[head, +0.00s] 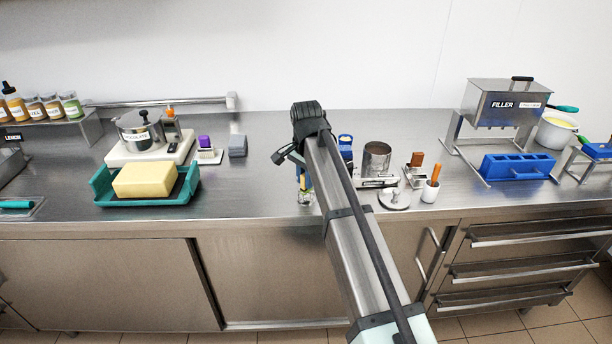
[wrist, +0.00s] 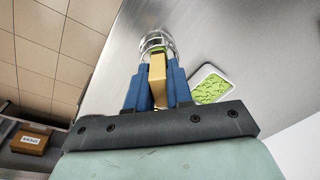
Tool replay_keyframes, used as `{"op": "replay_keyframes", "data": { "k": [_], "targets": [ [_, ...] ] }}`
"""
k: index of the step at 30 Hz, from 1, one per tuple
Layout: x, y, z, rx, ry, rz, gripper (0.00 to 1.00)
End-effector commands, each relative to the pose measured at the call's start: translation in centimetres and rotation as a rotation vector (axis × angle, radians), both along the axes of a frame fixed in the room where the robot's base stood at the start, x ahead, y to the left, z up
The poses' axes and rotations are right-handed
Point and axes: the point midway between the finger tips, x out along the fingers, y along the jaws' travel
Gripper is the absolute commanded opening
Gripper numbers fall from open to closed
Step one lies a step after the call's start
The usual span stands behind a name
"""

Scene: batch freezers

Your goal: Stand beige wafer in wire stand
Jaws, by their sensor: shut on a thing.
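My gripper (wrist: 157,82) has blue fingers and is shut on the beige wafer (wrist: 157,78), which shows between them in the wrist view. The wire stand (wrist: 156,40) is a small round wire frame just past the fingertips, with something green inside it. The wafer's far end is at or just over the stand; I cannot tell whether it touches. In the head view, the wire stand (head: 306,199) is near the counter's front edge, with my gripper (head: 304,184) right above it. The wafer is mostly hidden there by my arm.
A white tray with green bits (wrist: 210,87) lies right beside the stand in the wrist view. In the head view, a metal cylinder (head: 376,160) and a white cup (head: 430,192) stand to the right. A teal tray (head: 105,188) with a yellow block is left. Counter between is clear.

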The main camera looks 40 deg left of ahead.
Motion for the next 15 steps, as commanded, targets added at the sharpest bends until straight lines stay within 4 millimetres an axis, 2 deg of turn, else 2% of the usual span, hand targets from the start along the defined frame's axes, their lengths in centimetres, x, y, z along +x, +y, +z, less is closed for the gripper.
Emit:
{"op": "replay_keyframes", "data": {
  "k": [14,15],
  "targets": [
    [0.0,0.0,-1.2,0.0,0.0,0.0,0.0],
    [0.0,0.0,-1.1,0.0,0.0,0.0,0.23]
  ]
}}
